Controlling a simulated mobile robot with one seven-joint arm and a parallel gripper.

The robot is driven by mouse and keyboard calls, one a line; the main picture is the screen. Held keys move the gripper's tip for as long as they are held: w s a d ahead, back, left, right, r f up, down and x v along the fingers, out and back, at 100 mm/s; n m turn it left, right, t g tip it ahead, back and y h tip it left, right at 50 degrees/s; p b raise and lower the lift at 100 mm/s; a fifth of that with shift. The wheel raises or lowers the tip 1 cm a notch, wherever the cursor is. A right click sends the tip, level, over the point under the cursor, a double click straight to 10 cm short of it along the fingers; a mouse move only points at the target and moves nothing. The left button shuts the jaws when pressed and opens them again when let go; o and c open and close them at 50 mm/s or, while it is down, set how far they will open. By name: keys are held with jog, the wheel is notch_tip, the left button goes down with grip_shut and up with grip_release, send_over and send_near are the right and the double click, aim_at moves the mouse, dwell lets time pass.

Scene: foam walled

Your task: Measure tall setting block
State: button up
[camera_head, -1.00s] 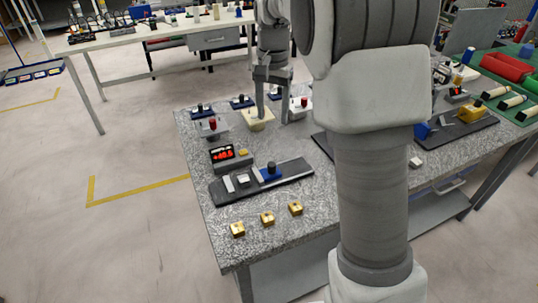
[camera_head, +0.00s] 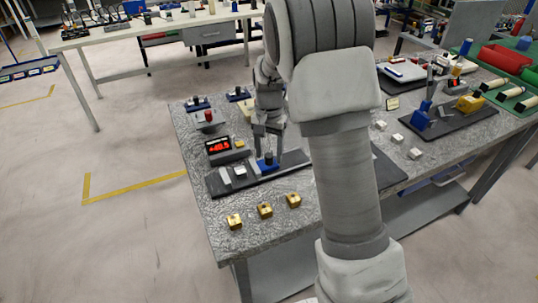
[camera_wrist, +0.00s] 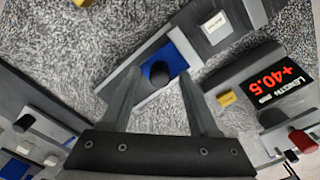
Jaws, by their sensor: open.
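A length gauge with a dark base (camera_head: 216,186) lies on the grey speckled bench. Its blue slider (camera_head: 267,164) has a dark knob, also in the wrist view (camera_wrist: 159,74). A small whitish block (camera_head: 240,170) sits on the gauge left of the slider; it also shows in the wrist view (camera_wrist: 214,23). My gripper (camera_head: 268,152) points down over the slider. In the wrist view its two fingers (camera_wrist: 160,85) are apart, one each side of the knob, with nothing clearly clamped. The red display (camera_head: 219,146) reads +40.5.
Three brass blocks (camera_head: 265,210) stand along the bench's front edge. Several small whitish blocks (camera_head: 397,138) lie to the right, near a dark mat with a blue device (camera_head: 422,118). A yellow button (camera_wrist: 227,98) is beside the display. My arm hides the bench middle.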

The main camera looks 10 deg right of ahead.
aim_at(255, 165)
jog(key=shift+f, duration=0.4)
grip_shut()
jog(key=shift+s+a, duration=0.2)
jog(key=shift+a, duration=0.85)
jog(key=shift+s+a, duration=0.2)
jog(key=shift+a, duration=0.8)
grip_release()
jog(key=shift+r+p, duration=0.15)
jog(key=shift+p, duration=0.15)
